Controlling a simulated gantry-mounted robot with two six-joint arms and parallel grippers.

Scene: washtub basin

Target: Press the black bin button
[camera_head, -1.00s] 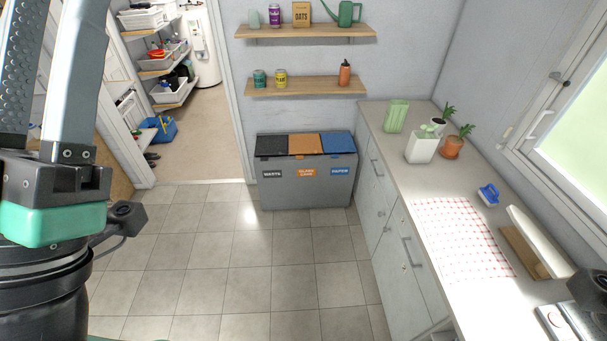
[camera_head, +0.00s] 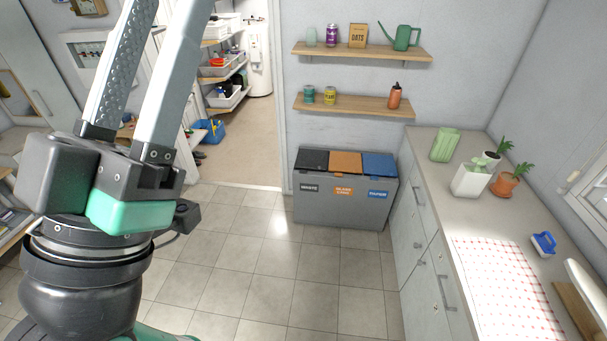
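The grey bin unit (camera_head: 340,208) stands on the floor against the far wall, with three lids side by side. Its left lid is the black one (camera_head: 312,160), above the label WASTE (camera_head: 309,188). The lid looks closed. The black bin's button is too small to make out. My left gripper (camera_head: 166,15) is at the upper left, close to the camera, its two long grey fingers pointing up. They stand apart with nothing between them, and their tips are cut by the top edge. It is well short of the bin unit. My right gripper is not in view.
The orange lid (camera_head: 345,163) and blue lid (camera_head: 379,166) adjoin the black one. Shelves (camera_head: 355,104) hang above. A counter (camera_head: 432,186) with plants runs along the right. The tiled floor (camera_head: 270,265) before the bins is clear. A doorway opens to their left.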

